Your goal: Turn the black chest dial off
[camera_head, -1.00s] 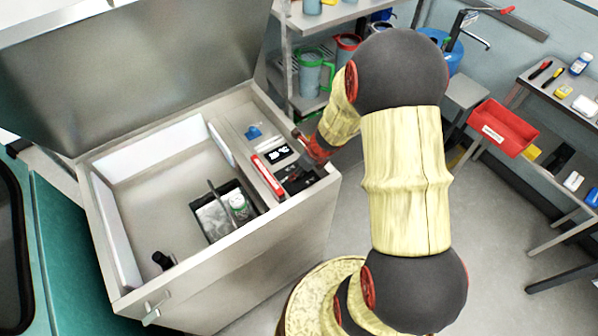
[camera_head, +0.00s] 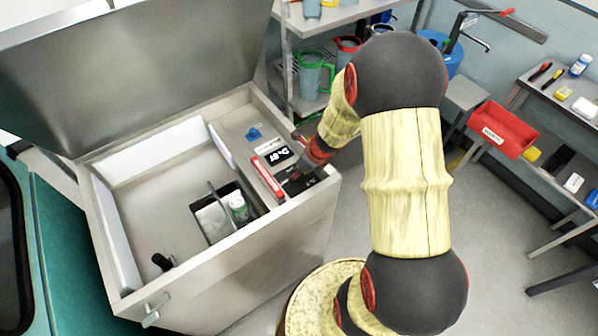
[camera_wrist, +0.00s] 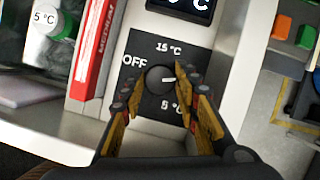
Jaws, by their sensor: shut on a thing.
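In the head view my gripper (camera_head: 304,167) is over the panel end of the steel chest (camera_head: 250,255), whose lid is raised. The dial is hidden there. A lit display (camera_head: 281,156) is beside the gripper; it also shows partly in the wrist view (camera_wrist: 190,4).
A red item (camera_head: 268,172) lies left of the panel, close to my gripper; it also shows in the wrist view (camera_wrist: 97,45). The chest's basin holds a dark box with a white-labelled bottle (camera_head: 239,208). A shelf stands behind; a red bin (camera_head: 503,128) is at right.

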